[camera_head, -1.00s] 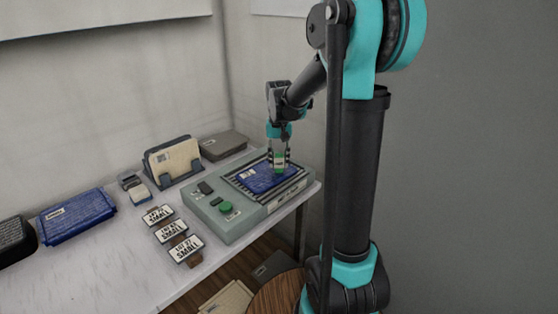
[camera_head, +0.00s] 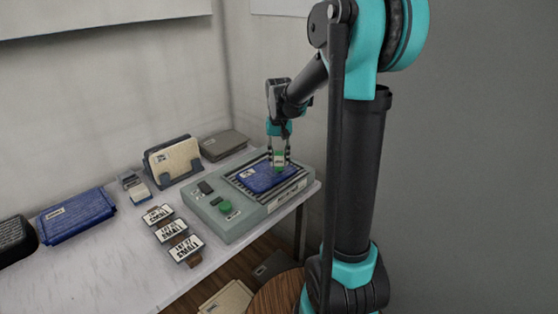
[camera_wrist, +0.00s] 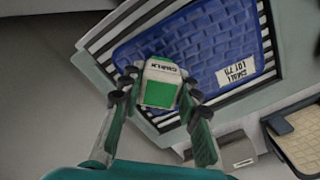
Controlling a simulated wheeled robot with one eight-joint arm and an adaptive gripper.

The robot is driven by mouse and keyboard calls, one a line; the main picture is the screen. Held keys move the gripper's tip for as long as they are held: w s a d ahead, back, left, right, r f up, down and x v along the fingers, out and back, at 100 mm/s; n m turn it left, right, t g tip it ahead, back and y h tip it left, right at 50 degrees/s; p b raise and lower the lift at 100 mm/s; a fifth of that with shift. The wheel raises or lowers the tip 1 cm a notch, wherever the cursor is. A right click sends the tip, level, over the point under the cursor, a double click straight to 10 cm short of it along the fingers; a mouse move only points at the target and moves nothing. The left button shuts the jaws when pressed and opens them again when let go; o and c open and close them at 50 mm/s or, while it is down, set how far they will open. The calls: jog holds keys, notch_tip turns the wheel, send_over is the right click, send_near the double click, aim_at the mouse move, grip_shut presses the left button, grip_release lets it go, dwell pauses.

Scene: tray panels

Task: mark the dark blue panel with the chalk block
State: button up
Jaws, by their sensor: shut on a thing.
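The chalk block (camera_wrist: 161,86) is a small white and green block with a printed label. My gripper (camera_head: 279,160) is shut on it, and its two fingers hold the block from both sides in the wrist view. The dark blue panel (camera_head: 262,181) lies on the striped bed of a grey-green machine. It also shows in the wrist view (camera_wrist: 195,45), with a raised grid and a white label. The block is over the panel's edge nearest my gripper in the wrist view. I cannot tell whether it touches the panel.
The grey-green machine (camera_head: 228,230) has a green button. Several labelled cards (camera_head: 186,248) lie to its left. Another blue panel (camera_head: 77,215) lies at the far left. A holder with a tan panel (camera_head: 174,160) and a grey box (camera_head: 223,145) stand behind.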

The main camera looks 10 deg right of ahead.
jog(key=shift+r, duration=3.1)
